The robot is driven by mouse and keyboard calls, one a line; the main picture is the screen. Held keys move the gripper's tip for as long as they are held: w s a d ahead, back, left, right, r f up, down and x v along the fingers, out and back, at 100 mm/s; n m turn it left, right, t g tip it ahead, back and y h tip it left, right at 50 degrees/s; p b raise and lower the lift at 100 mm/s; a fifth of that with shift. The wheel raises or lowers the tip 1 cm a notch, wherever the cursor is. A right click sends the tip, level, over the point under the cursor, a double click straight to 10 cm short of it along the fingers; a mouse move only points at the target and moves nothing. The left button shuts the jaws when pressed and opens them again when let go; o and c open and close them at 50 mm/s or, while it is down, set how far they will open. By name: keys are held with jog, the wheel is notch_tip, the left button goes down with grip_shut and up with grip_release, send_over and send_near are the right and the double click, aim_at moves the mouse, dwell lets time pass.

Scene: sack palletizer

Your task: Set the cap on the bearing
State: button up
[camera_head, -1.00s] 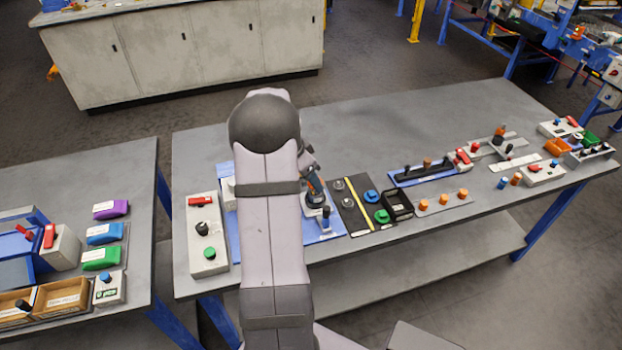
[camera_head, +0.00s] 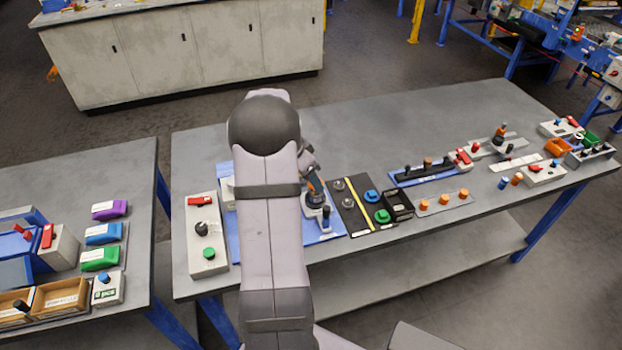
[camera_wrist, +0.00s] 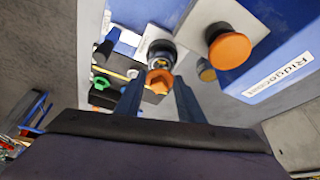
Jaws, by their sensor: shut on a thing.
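My gripper (camera_wrist: 158,86) shows its two fingers in the wrist view, shut on an orange knob-like piece (camera_wrist: 159,80), which I take to be the cap. In the head view my gripper (camera_head: 314,186) is low over the blue mat (camera_head: 336,228), partly hidden by my arm. A dark ringed part (camera_wrist: 162,55), seemingly the bearing, shows just beyond the held piece in the wrist view. The held piece overlaps its edge in the picture; I cannot tell whether they touch.
A black board (camera_head: 352,204) with blue and green knobs lies to the right. The table's back area is clear.

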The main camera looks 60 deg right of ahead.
jog(key=shift+f+b, duration=1.35)
jog(key=shift+b, duration=0.7)
dwell(1.5)
jog(key=o, duration=1.1)
jog(key=shift+r, duration=0.1)
jog(key=shift+r+p, duration=2.45)
jog(key=shift+r, duration=1.5)
